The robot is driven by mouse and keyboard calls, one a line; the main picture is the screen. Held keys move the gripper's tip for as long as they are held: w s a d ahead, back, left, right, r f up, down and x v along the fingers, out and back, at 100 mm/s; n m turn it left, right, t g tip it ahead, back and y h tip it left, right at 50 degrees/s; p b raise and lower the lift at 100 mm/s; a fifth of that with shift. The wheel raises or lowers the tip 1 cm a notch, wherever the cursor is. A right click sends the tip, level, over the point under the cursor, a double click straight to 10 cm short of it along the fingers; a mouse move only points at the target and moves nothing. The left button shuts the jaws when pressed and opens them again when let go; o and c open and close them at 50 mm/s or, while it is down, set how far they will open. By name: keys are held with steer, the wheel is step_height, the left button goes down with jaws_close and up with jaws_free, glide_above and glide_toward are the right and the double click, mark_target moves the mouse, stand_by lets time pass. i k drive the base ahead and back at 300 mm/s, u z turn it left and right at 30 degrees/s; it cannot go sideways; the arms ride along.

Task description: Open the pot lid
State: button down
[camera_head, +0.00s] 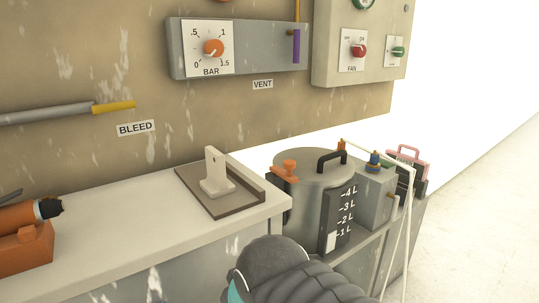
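The pot (305,212) is a grey metal cylinder with a dark level scale marked in litres on its front. It stands on a lower shelf right of the white counter. Its lid (305,167) is flat and grey and looks closed. A black arched handle (332,157) sits on the lid towards the back right. An orange clamp or knob (287,171) is at the pot's left rim. My dark grey arm shows at the bottom centre, in front of the pot. My gripper is not visible in this view.
A white counter (130,214) carries a brown tray (206,202) with a pale upright bracket (215,175) and an orange tool (28,234) at left. A grey box (374,203) and white pipe (407,220) stand right of the pot. Control panels hang on the wall.

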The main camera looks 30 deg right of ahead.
mark_target(316, 166)
steer(key=k, duration=0.5)
steer(key=z, duration=0.95)
steer(key=i, duration=0.6)
steer(key=u, duration=0.4)
